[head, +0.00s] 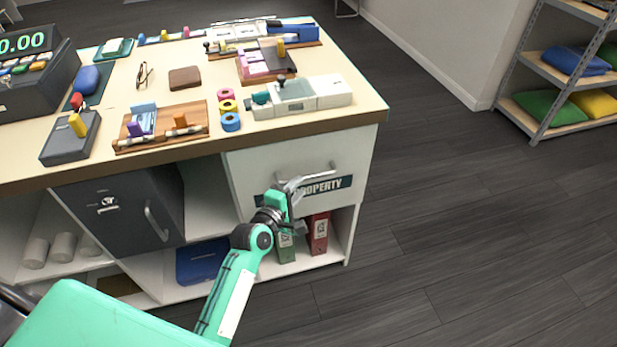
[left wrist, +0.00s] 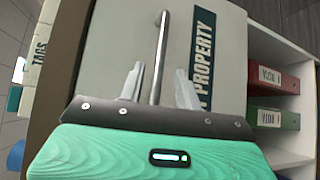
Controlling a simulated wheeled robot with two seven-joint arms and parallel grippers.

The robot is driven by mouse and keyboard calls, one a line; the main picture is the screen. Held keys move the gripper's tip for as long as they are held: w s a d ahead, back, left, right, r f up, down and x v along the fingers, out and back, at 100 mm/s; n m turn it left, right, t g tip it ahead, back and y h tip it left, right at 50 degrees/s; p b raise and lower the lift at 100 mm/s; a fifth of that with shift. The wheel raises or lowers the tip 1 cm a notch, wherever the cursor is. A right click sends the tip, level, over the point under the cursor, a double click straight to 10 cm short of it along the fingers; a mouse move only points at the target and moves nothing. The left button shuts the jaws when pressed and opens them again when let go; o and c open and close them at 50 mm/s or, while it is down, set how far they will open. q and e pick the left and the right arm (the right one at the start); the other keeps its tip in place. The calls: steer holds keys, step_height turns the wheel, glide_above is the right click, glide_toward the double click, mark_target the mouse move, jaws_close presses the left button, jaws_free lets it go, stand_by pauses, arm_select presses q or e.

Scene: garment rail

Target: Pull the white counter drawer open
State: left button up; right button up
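The white counter drawer (head: 265,165) is under the right end of the counter, with a dark PROPERTY label (head: 333,186) on its front. Its front looks flush with the counter. A metal bar handle (head: 318,176) is on the front; it also shows in the left wrist view (left wrist: 160,45). My left gripper (head: 291,187) is at the handle's left part. In the left wrist view its fingers (left wrist: 158,72) are apart, with the bar between them, nearer the left finger. Whether either finger touches the bar is unclear. My right gripper is not in view.
Green (head: 287,247) and red binders (head: 318,233) stand on the shelf below the white drawer. The counter top (head: 190,68) is crowded with small items. The floor at right (head: 470,230) is clear.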

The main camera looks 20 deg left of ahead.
mark_target(306, 179)
arm_select(q)
steer(key=shift+x, duration=3.15)
jaws_close()
